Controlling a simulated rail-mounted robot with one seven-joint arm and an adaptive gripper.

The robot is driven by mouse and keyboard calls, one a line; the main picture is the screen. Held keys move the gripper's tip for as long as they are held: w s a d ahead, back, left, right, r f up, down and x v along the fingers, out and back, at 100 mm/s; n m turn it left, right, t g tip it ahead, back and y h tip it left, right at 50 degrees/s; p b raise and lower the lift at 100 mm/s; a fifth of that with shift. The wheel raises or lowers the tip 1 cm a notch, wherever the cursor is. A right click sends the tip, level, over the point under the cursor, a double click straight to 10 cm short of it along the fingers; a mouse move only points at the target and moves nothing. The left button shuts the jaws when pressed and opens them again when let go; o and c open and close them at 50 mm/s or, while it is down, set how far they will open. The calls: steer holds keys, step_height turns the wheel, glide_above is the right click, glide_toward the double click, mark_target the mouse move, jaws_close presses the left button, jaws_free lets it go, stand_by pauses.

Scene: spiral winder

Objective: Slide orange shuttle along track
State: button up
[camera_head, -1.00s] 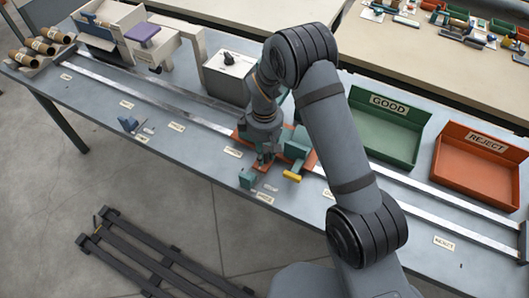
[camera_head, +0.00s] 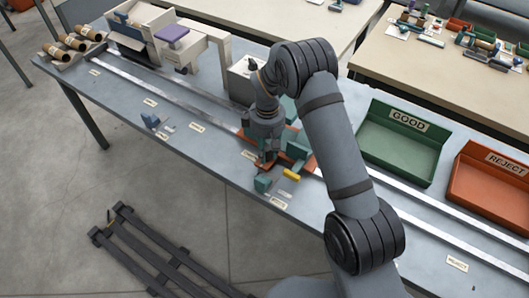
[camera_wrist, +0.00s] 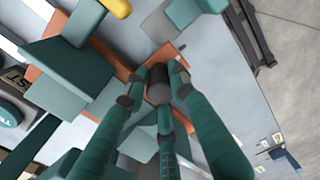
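The orange shuttle (camera_head: 308,163) sits on the metal track (camera_head: 190,104) at mid-table, with teal blocks on it and a yellow piece (camera_head: 291,174) at its front. It also shows in the wrist view as an orange plate (camera_wrist: 105,52) under teal blocks (camera_wrist: 70,60). My gripper (camera_head: 266,160) reaches down at the shuttle's left part. In the wrist view, my gripper's teal fingers (camera_wrist: 160,82) close around a dark grey cylindrical knob (camera_wrist: 158,88). The knob is hidden in the head view. Finger contact is partly hidden, but gripper and shuttle move together.
The track runs clear leftward past a beige machine with a purple pad (camera_head: 172,35) towards cardboard rolls (camera_head: 72,42). A grey box (camera_head: 243,80) stands behind the shuttle. Green GOOD tray (camera_head: 390,165) and orange REJECT tray (camera_head: 490,205) lie right. Small blue parts (camera_head: 150,121) lie at the front edge.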

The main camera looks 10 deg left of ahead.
steer(key=o, duration=0.4)
steer(key=shift+o, duration=0.2)
steer(key=shift+r, duration=0.1)
step_height(320, 180, up, 12)
stand_by(0.4)
